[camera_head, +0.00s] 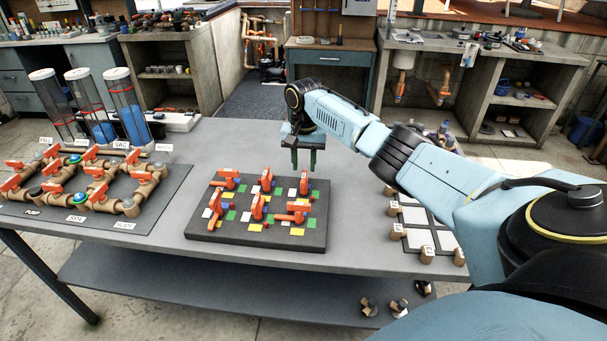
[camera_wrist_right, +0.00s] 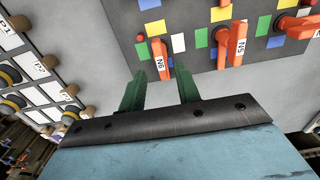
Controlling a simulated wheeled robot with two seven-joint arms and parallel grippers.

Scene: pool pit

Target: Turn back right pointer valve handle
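The dark board (camera_head: 200,232) lies on the table and carries several orange pointer valve handles among coloured squares. The back right handle (camera_head: 304,184) stands at the board's far right. My right gripper (camera_head: 303,163) hangs just behind it, pointing down, fingers apart and empty. In the right wrist view, a handle labelled N6 (camera_wrist_right: 160,60) lies ahead of my open fingers (camera_wrist_right: 162,88), close to the nearer tip; no contact is clear. A handle labelled N5 (camera_wrist_right: 237,45) lies farther right there. The back middle handle (camera_head: 267,178) shows in the head view. My left gripper is not in view.
A pipe rig (camera_head: 85,180) with orange valves and clear cylinders stands at the table's left. A panel with white squares and wooden knobs (camera_head: 420,238) lies at the right, beneath my right arm. The grey table top (camera_head: 235,140) is clear behind the board.

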